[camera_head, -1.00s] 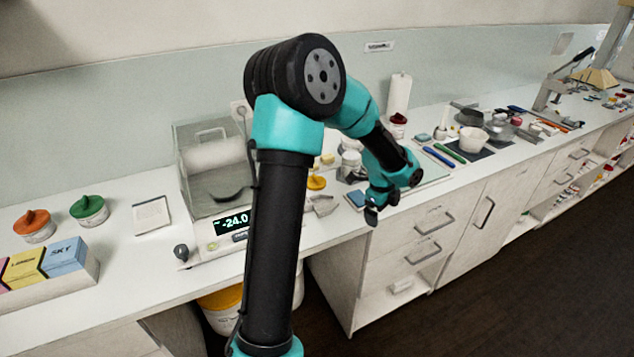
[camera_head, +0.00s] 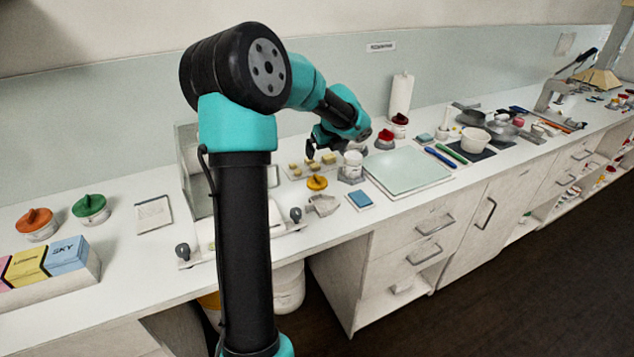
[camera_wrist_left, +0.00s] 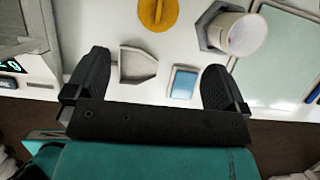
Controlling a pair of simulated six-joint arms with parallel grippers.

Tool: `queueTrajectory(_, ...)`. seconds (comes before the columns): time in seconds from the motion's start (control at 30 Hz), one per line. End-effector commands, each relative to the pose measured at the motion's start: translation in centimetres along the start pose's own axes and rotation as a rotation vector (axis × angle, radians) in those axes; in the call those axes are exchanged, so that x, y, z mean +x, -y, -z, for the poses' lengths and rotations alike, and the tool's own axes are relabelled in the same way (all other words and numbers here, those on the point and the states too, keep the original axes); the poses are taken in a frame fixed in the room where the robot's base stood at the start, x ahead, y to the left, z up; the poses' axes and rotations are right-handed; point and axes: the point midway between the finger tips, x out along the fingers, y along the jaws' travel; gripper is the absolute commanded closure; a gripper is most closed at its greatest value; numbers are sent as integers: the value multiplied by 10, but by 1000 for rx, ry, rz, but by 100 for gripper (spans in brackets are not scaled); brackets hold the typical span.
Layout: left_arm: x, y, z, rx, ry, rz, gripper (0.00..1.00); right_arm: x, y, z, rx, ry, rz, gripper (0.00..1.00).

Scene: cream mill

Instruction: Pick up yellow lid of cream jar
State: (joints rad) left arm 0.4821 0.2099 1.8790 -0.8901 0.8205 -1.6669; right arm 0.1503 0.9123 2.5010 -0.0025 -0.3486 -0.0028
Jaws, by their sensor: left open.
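The yellow lid (camera_head: 317,183) lies on the white counter, a round disc with a raised grip. In the left wrist view the yellow lid (camera_wrist_left: 158,13) is at the top edge, partly cut off, beyond my fingertips. My left gripper (camera_wrist_left: 150,80) is open and empty, its two black fingers wide apart. In the head view my left gripper (camera_head: 318,148) is above the counter, just behind the lid in the picture. A white jar (camera_head: 352,163) stands right of the lid; it also shows in the left wrist view (camera_wrist_left: 243,35). My right gripper is not in view.
A grey scoop (camera_head: 322,205) and a blue pad (camera_head: 360,199) lie in front of the lid. A pale green board (camera_head: 408,170) is to the right. Orange (camera_head: 36,222) and green (camera_head: 90,207) lidded jars stand at the left.

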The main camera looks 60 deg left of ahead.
Motion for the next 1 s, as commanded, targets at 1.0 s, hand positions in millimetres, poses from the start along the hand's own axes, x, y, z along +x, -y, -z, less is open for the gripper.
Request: queueTrajectory(1.0, 107, 0, 1, 0, -1, 1, 0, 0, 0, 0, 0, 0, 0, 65)
